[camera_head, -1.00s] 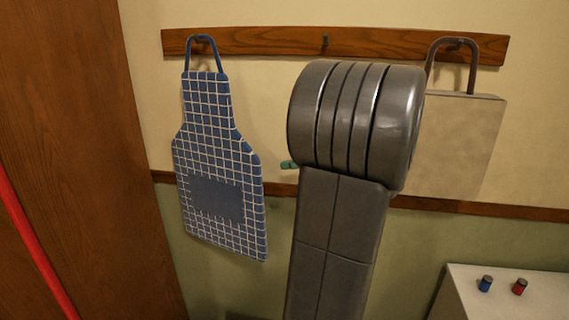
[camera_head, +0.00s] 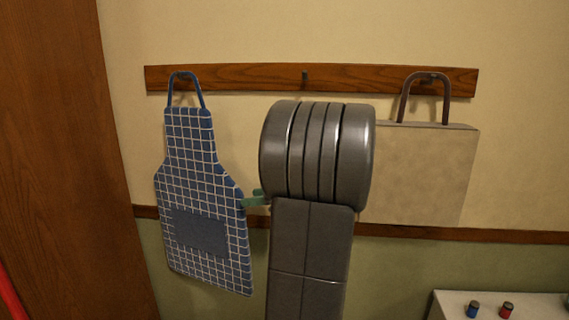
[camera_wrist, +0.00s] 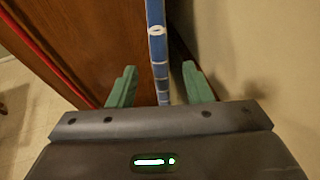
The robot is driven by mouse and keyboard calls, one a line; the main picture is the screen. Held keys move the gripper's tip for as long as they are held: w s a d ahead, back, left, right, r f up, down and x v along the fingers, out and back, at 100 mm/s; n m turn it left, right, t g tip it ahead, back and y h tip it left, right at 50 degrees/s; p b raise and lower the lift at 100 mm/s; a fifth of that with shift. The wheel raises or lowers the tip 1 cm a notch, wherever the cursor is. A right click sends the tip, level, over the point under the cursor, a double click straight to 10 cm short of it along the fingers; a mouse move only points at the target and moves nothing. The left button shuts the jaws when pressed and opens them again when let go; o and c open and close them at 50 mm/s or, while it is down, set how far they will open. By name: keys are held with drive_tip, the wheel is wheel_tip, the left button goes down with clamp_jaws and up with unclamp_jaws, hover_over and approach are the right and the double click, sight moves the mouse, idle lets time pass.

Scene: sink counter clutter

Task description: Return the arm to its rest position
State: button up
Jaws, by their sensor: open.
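My gripper (camera_wrist: 159,72) is open, with two green fingers spread apart in the wrist view. The blue apron with a white grid (camera_wrist: 158,50) shows edge-on between the fingers there. In the head view the apron (camera_head: 203,190) hangs by its loop from a peg at the left of the wooden rail. One green finger of my gripper (camera_head: 255,199) shows at the apron's right edge; whether it touches the cloth I cannot tell. My grey arm hides the rest of the gripper.
The wooden peg rail (camera_head: 240,77) runs along the wall. A beige bag (camera_head: 425,175) hangs at its right, partly behind my arm. A brown wooden panel (camera_head: 50,160) stands at the left. A white box (camera_head: 540,305) with blue and red knobs is at lower right.

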sight(243, 197)
drive_tip(key=x, duration=0.6)
drive_tip(key=shift+p, duration=0.35)
drive_tip(key=shift+w+a, duration=0.1)
drive_tip(key=shift+a, duration=0.25)
drive_tip(key=shift+d+r+p, duration=0.1)
drive_tip(key=shift+r+p, duration=0.2)
drive_tip(key=shift+p, duration=0.35)
drive_tip(key=shift+f, duration=0.1)
